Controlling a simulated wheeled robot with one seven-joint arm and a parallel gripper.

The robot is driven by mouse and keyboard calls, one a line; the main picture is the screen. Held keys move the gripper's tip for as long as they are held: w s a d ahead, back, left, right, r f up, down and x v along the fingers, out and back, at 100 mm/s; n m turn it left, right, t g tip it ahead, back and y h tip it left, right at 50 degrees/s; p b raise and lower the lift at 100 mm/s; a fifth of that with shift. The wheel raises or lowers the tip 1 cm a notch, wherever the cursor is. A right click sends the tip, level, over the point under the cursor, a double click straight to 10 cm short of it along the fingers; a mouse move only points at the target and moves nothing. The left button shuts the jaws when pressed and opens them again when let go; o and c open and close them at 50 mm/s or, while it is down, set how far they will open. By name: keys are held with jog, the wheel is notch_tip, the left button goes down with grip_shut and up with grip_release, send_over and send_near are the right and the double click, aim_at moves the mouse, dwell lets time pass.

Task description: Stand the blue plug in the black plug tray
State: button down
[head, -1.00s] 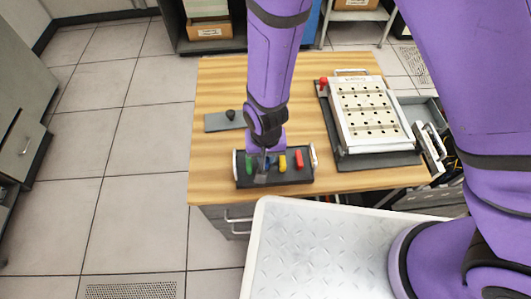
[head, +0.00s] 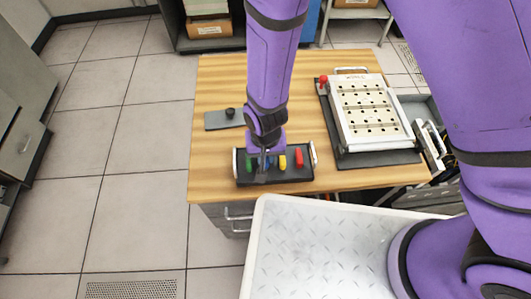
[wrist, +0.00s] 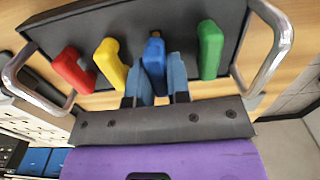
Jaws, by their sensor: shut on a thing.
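The black plug tray (head: 240,182) sits near the front left of the wooden table, with a metal handle at each end. It also shows in the wrist view (wrist: 200,14). The blue plug (wrist: 154,58) is between the yellow and green plugs, in line with them over the tray. My gripper (wrist: 157,80) is shut on it, one finger on each side. I cannot tell whether its foot is fully seated. In the head view my gripper (head: 263,168) is over the tray and mostly hides the blue plug.
Green (wrist: 210,50), yellow (wrist: 111,62) and red (wrist: 72,70) plugs stand in the tray beside the blue one. A grey plate with a black knob (head: 230,115) lies behind. A white perforated panel in a frame (head: 368,112) is at the right.

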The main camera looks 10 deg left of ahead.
jog(key=c, duration=1.9)
grip_release()
jog(key=shift+f, duration=0.8)
jog(key=o, duration=0.9)
jog(key=shift+r, duration=0.1)
notch_tip(320, 180, up, 11)
jog(key=shift+f, duration=0.15)
